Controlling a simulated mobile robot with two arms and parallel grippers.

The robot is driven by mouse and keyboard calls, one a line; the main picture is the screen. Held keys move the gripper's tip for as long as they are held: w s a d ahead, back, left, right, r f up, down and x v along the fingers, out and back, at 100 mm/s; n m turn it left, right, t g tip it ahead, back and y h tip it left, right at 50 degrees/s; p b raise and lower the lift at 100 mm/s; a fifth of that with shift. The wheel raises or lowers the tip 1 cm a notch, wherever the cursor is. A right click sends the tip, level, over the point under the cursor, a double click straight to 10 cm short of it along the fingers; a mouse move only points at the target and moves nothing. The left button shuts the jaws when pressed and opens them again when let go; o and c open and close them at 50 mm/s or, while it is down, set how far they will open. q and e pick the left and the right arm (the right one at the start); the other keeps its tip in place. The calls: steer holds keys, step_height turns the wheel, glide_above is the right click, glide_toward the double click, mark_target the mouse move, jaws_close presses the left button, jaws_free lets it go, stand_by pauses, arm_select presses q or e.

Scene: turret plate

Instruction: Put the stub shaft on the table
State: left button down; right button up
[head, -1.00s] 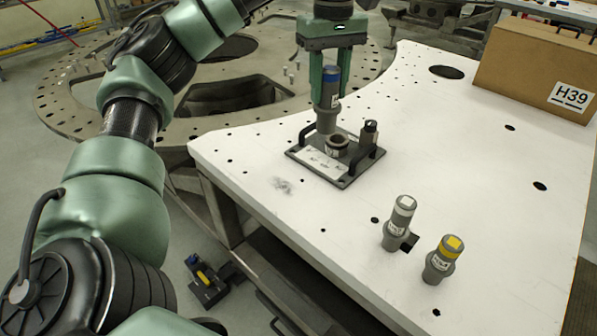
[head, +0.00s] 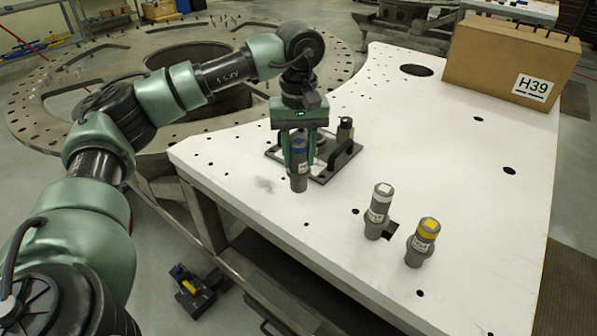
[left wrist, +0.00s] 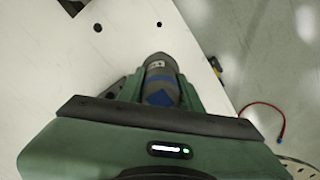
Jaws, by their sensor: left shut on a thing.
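A grey stub shaft with a blue top band (head: 299,165) is held upright in my left gripper (head: 300,150), in front of the dark fixture plate. In the left wrist view the blue-marked shaft (left wrist: 160,85) sits between the two green fingers. I cannot tell whether its lower end touches the white table (head: 450,200). Two similar shafts stand upright on the table, one with a white band (head: 378,212) and one with a yellow band (head: 422,243). My right gripper is not in view.
The fixture plate with handles (head: 338,163) lies behind the held shaft, partly hidden by my gripper. A cardboard box marked H39 (head: 490,65) stands at the back right. The table has several holes.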

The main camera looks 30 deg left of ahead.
mark_target(299, 174)
arm_select(q)
steer(key=shift+w+f, duration=0.15)
steer(key=shift+f, duration=0.55)
step_height(299, 174, down, 4)
steer(key=shift+p, duration=0.55)
steer(key=shift+f, duration=0.15)
steer(key=shift+f, duration=0.1)
steer(key=shift+f, duration=0.1)
steer(key=c, duration=0.9)
jaws_free()
steer(key=shift+c, duration=0.2)
